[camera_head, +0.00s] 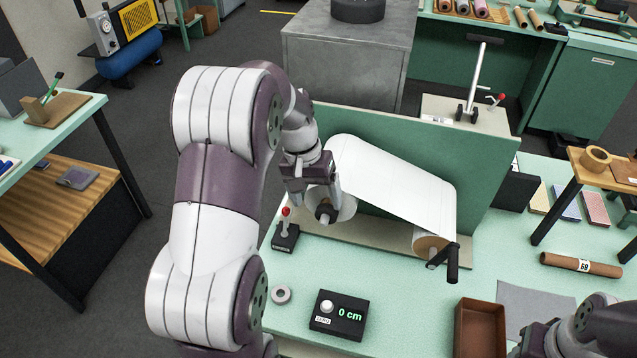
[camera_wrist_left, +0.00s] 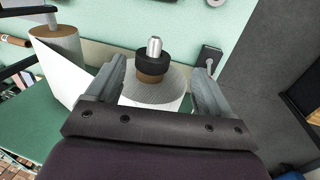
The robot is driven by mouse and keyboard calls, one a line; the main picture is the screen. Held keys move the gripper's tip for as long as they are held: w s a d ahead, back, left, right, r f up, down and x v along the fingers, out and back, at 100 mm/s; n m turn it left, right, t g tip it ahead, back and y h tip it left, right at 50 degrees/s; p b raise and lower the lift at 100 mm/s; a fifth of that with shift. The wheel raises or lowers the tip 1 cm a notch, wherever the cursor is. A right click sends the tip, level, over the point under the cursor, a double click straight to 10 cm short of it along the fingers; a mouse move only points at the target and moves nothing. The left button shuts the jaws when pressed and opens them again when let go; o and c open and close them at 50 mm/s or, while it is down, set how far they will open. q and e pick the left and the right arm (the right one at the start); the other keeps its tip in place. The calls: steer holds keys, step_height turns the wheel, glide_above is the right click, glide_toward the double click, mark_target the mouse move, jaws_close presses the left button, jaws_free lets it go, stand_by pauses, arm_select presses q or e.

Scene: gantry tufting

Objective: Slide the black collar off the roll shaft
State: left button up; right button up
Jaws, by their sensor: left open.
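The black collar (camera_wrist_left: 153,65) sits around the roll shaft (camera_wrist_left: 154,46), against the brown core of a white roll (camera_wrist_left: 155,93). The shaft's bare silver end sticks out beyond the collar. In the head view the collar (camera_head: 325,212) shows small and dark at the near end of the white roll (camera_head: 346,207). My left gripper (camera_head: 314,195) is open around the collar area; in the wrist view its fingers (camera_wrist_left: 160,75) stand on both sides, apart from the collar. My right gripper (camera_head: 533,338) shows only partly at the lower right edge.
White sheet (camera_head: 395,180) runs to a second roll with a black crank (camera_head: 451,262), before a green panel (camera_head: 480,160). A red-knobbed lever (camera_head: 286,232), grey ring (camera_head: 281,295), black 0 cm counter (camera_head: 340,315) and brown bin (camera_head: 481,325) occupy the bench.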

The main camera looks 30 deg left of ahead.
mark_target(328, 207)
arm_select(q)
steer(key=f, duration=0.1)
steer(key=w+d+f+p, duration=0.1)
steer(key=d+f, duration=0.1)
steer(key=f, duration=0.1)
steer(key=shift+w+d+f, duration=0.1)
steer(key=shift+w, duration=0.2)
steer(key=shift+s+f+p, duration=0.1)
steer(key=shift+f+p, duration=0.2)
steer(key=shift+f, duration=0.05)
steer(key=shift+s+a+f, duration=0.15)
steer(key=shift+s+a, duration=0.15)
steer(key=shift+a, duration=0.05)
steer(key=shift+w+d, duration=0.2)
steer(key=shift+d, duration=0.05)
steer(key=c, duration=1.1)
steer(key=shift+o, duration=1.3)
steer(key=shift+s+a, duration=0.15)
steer(key=shift+c, duration=1.4)
steer(key=s+d, duration=0.1)
steer(key=s, duration=0.5)
steer(key=shift+d, duration=0.35)
steer(key=shift+s, duration=0.1)
